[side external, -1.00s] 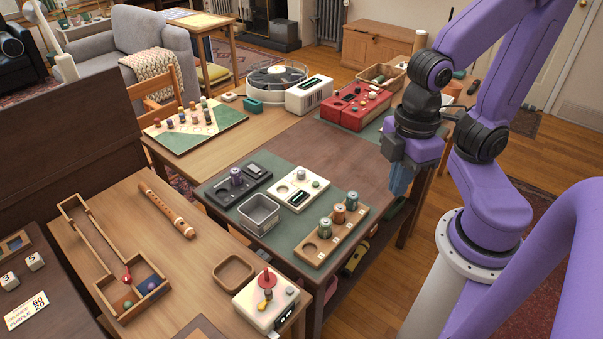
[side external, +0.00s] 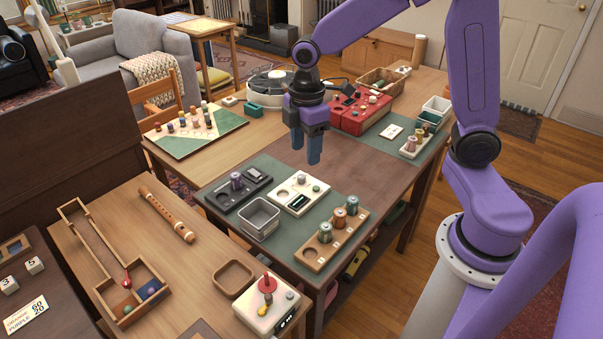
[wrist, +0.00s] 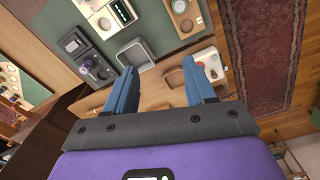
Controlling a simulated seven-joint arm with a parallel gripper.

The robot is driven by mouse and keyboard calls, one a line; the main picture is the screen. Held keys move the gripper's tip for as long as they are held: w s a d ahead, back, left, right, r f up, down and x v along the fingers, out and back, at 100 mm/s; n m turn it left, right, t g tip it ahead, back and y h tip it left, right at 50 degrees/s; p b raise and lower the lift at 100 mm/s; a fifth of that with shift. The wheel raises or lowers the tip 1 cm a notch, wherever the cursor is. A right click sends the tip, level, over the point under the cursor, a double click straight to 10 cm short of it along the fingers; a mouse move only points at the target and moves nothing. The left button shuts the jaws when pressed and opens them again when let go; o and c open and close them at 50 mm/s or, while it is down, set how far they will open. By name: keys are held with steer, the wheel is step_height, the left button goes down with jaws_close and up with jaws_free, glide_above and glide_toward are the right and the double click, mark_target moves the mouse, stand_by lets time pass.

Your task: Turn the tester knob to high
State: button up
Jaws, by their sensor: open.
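A white device (side external: 299,193) with a dark display and a small round knob-like part lies on the green mat; it may be the tester. It also shows at the top of the wrist view (wrist: 112,14). A black device (side external: 238,191) with a purple cylinder on it stands to its left, and in the wrist view (wrist: 85,58). I cannot read any knob setting. My gripper (side external: 306,155) hangs above the table, fingers down, above and behind the white device in the side view. Its two blue fingers are apart and empty in the wrist view (wrist: 160,75).
A grey bin (side external: 259,218) and a wooden rack (side external: 332,240) with several cylinders stand near the devices. A red machine (side external: 358,112) is behind my gripper. A white box (side external: 266,304) with a red-topped post is at the front. The dark tabletop (side external: 350,175) right of the white device is bare.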

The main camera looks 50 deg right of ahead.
steer(key=w+d+f, duration=0.4)
steer(key=w+d, duration=0.4)
steer(key=w, duration=0.1)
steer(key=n, duration=0.1)
glide_toward(302, 176)
step_height(302, 176, down, 9)
steer(key=shift+w+r, duration=0.15)
steer(key=shift+r, duration=0.05)
steer(key=shift+c, duration=0.4)
jaws_close()
